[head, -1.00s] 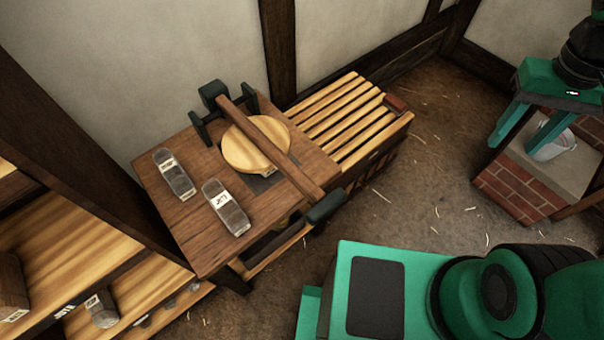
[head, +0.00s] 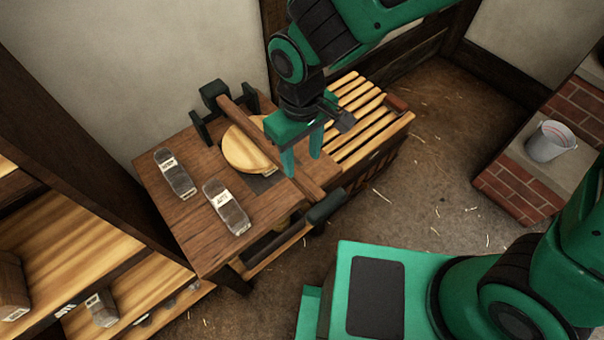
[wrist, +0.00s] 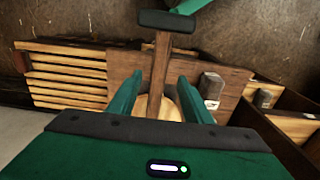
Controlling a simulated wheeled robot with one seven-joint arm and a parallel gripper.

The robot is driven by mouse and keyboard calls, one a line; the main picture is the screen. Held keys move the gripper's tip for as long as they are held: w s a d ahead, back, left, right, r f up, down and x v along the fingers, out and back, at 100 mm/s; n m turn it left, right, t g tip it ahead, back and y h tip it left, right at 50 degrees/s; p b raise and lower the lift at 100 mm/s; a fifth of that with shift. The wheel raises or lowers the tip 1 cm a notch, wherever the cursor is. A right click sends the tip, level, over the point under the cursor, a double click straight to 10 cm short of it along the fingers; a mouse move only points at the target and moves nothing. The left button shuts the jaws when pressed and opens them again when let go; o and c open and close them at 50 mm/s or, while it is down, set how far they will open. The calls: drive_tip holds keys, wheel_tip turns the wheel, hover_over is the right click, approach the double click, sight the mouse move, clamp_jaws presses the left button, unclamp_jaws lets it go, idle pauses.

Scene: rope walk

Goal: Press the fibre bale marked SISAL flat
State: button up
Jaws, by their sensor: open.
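A press stands on the wooden table, with a long wooden lever (head: 250,135) slanting across a round wooden plate (head: 241,149). The lever has a dark grip (head: 326,205) at its near end. Two dark bales with white labels lie left of the plate: one bale (head: 175,174) farther back, one bale (head: 226,208) nearer. Their labels are too small to read surely. A label edge shows under the plate; what lies there is mostly hidden. My gripper (head: 301,172) is open and empty above the lever's right side. In the wrist view its fingers (wrist: 160,97) flank the lever.
A slatted wooden bench (head: 350,100) adjoins the table on the right. A brick block (head: 518,185) bears a white bucket (head: 550,141) at far right. Shelves with a dark bale (head: 101,309) stand at lower left. The floor between is open, with scattered straw.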

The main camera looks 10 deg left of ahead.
sight(303, 177)
wheel_tip(303, 177, down, 9)
drive_tip(key=shift+d+f, duration=0.1)
drive_tip(key=shift+f, duration=0.05)
drive_tip(key=shift+c, duration=0.6)
